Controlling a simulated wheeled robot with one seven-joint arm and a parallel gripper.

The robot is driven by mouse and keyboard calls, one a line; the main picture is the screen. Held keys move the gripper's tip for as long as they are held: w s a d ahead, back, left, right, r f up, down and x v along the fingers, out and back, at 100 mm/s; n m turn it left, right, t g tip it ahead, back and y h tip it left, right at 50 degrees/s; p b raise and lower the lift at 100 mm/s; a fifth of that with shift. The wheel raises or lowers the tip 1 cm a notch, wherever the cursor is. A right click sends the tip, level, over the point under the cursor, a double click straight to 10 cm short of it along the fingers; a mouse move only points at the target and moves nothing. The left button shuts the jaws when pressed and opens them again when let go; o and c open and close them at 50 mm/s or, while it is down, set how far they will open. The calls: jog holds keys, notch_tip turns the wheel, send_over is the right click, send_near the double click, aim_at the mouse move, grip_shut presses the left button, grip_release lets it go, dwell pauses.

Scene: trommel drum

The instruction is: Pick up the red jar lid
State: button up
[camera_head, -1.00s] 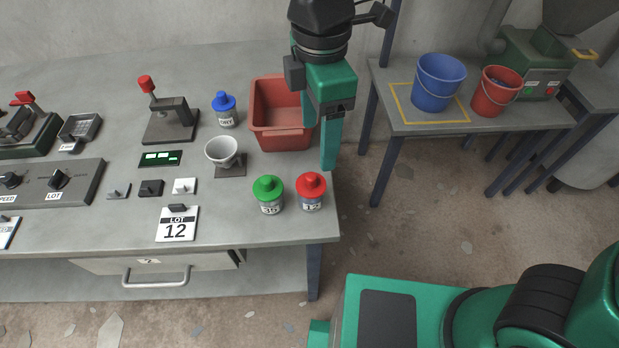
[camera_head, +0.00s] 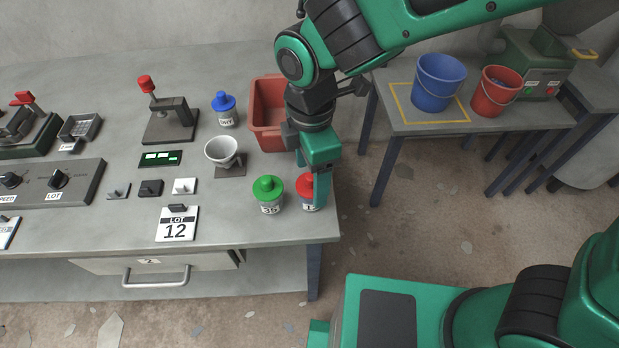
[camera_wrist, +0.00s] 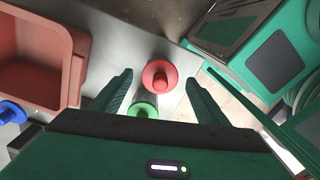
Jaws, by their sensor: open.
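The red jar lid (camera_head: 306,184) sits on a small labelled jar at the right front corner of the bench. My gripper (camera_head: 312,190) is down at this jar, and a green finger hides part of the lid and jar in the head view. In the wrist view the red lid (camera_wrist: 160,76), with its round knob, lies between and just beyond the fingertips. The gripper (camera_wrist: 158,80) is open, its fingers apart to either side, with nothing held. The green-lidded jar (camera_head: 268,193) stands just left of the red one; its green lid (camera_wrist: 142,111) also shows between the fingers.
A red bin (camera_head: 268,118) stands behind the jars, with a blue-lidded jar (camera_head: 225,108) and a white cup (camera_head: 222,152) to its left. The bench (camera_head: 230,225) ends just right of the red jar. A side table holds a blue bucket (camera_head: 438,84) and a red bucket (camera_head: 496,92).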

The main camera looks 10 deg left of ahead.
jog(key=shift+f, duration=0.25)
jog(key=c, duration=1.1)
jog(key=shift+r, duration=0.15)
notch_tip(320, 180, up, 4)
jog(key=shift+r, duration=0.1)
jog(key=shift+s+a+r, duration=1.1)
jog(key=shift+s+r, duration=0.5)
jog(key=shift+s+a+r, duration=1.05)
jog(key=shift+s+r, duration=0.55)
jog(key=shift+s, duration=0.05)
jog(key=shift+s+a+r, duration=1.1)
jog(key=shift+s+r, duration=0.5)
jog(key=shift+r, duration=0.15)
jog(key=shift+r, duration=1.35)
jog(key=shift+w, duration=0.1)
